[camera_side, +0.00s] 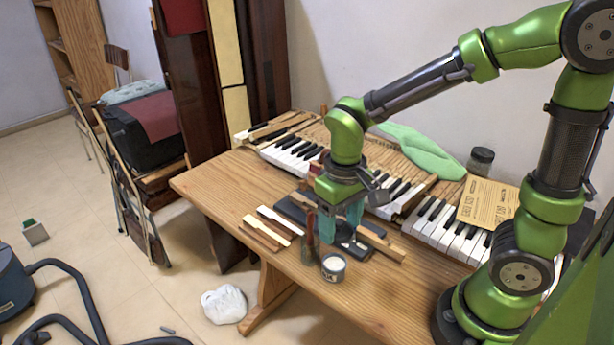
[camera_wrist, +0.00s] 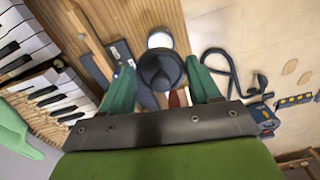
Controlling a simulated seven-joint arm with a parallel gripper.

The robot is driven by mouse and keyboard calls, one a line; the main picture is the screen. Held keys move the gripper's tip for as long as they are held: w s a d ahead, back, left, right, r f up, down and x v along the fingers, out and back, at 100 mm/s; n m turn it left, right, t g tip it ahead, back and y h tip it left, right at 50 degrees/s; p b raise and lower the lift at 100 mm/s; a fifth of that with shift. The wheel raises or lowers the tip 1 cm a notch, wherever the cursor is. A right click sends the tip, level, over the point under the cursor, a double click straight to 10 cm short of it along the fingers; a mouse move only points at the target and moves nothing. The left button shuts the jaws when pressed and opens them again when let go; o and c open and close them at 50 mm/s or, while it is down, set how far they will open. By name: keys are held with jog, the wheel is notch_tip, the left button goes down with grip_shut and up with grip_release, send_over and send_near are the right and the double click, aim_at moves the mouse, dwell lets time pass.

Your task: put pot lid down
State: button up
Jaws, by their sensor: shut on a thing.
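My gripper (camera_side: 340,222) hangs over the front part of the wooden table with its teal fingers pointing down. It also shows in the wrist view (camera_wrist: 162,80), where the fingers stand on either side of a dark round pot lid (camera_wrist: 161,68) with a raised middle. The gripper is shut on this lid. In the side view the fingers and the things around them mostly hide the lid. Its height above the table is hard to tell.
A small can with a white top (camera_side: 333,268) stands just in front of my gripper. Loose piano keys (camera_side: 275,222) and a dark flat case (camera_side: 292,209) lie close by. Keyboards (camera_side: 300,150) and a green cloth (camera_side: 425,150) lie behind. The table's front left (camera_side: 215,185) is clear.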

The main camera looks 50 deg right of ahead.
send_over(360, 292)
notch_tip(360, 292, down, 4)
notch_tip(360, 292, down, 4)
jog(key=shift+s+f, duration=0.1)
jog(key=shift+f, duration=2.1)
jog(key=o, duration=1)
jog(key=shift+f, duration=0.1)
jog(key=r+t, duration=0.2)
jog(key=r, duration=0.6)
jog(key=w+d+r+m+t+y, duration=0.1)
jog(key=r+t, duration=0.1)
jog(key=r, duration=0.6)
jog(key=d+r+m+t+y, duration=0.1)
jog(key=r+t, duration=0.2)
jog(key=r, duration=0.5)
jog(key=shift+w+d+r, duration=0.1)
jog(key=shift+w+d, duration=0.05)
jog(key=shift+w, duration=0.05)
